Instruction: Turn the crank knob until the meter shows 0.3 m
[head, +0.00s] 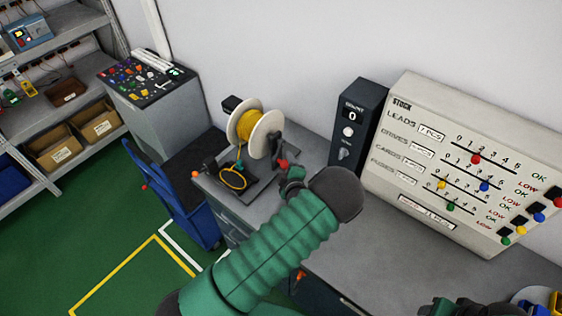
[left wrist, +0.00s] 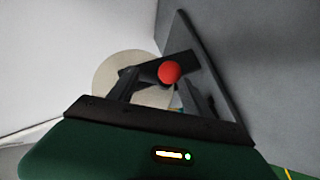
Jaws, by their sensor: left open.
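The red crank knob (head: 283,164) sits at the right side of the spool with yellow cord (head: 247,126), which has pale round flanges. In the left wrist view the knob (left wrist: 169,72) shows as a red ball in front of a dark crank arm, with a pale flange behind. My left gripper (head: 289,176) is right beside the knob. It is open, and its dark fingers (left wrist: 163,90) stand to either side of the knob; contact cannot be told. Part of my right arm (head: 465,308) shows at the bottom edge.
A dark box with a display of 0 (head: 351,116) and a pale STOCK board with sliders (head: 470,150) stand along the wall. A blue cart (head: 190,190) and a control cabinet (head: 165,110) are to the left. The grey bench front (head: 370,265) is clear.

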